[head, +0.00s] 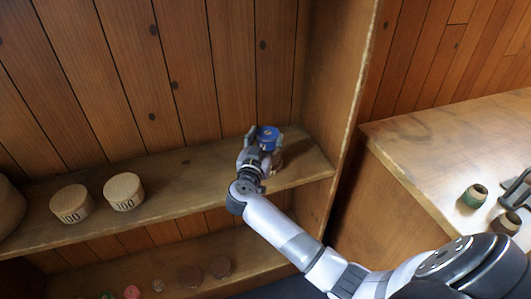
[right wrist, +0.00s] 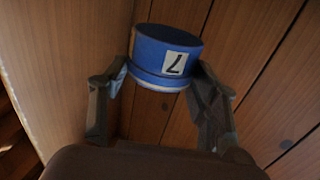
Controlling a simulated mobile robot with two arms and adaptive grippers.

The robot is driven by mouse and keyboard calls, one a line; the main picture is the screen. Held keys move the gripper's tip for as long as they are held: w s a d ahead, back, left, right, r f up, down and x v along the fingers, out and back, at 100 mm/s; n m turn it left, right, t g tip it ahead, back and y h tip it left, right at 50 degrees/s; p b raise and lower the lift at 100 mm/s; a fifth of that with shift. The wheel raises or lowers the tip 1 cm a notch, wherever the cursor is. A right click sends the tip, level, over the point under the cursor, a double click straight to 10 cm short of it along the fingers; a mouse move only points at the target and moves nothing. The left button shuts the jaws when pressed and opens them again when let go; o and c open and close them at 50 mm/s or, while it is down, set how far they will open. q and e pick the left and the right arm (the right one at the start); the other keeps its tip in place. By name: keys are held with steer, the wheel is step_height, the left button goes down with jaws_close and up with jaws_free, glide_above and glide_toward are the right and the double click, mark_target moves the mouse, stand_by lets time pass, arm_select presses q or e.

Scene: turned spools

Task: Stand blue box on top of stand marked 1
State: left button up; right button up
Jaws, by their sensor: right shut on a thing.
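The blue box (head: 268,138) is a short round tub, held above the upper shelf near its right end. In the right wrist view the blue box (right wrist: 163,52) shows a white label with a dark mark like a 7. My right gripper (head: 262,140) is shut on it, one finger on each side (right wrist: 166,80). A small brown thing (head: 278,160) shows partly behind the gripper, close under the box; its shape and any mark are hidden. I cannot make out a stand marked 1. My left gripper is not in view.
Two pale round wooden boxes marked 100 (head: 71,204) (head: 123,192) stand on the upper shelf (head: 185,180) to the left. A side wall (head: 338,80) bounds it at right. Small spools lie on the lower shelf (head: 150,275).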

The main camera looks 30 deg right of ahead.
mark_target(266, 149)
steer(key=shift+f+b, duration=0.45)
steer(key=shift+f, duration=1.8)
steer(key=shift+f, duration=0.15)
steer(key=o, duration=1.2)
steer(key=shift+c, duration=0.2)
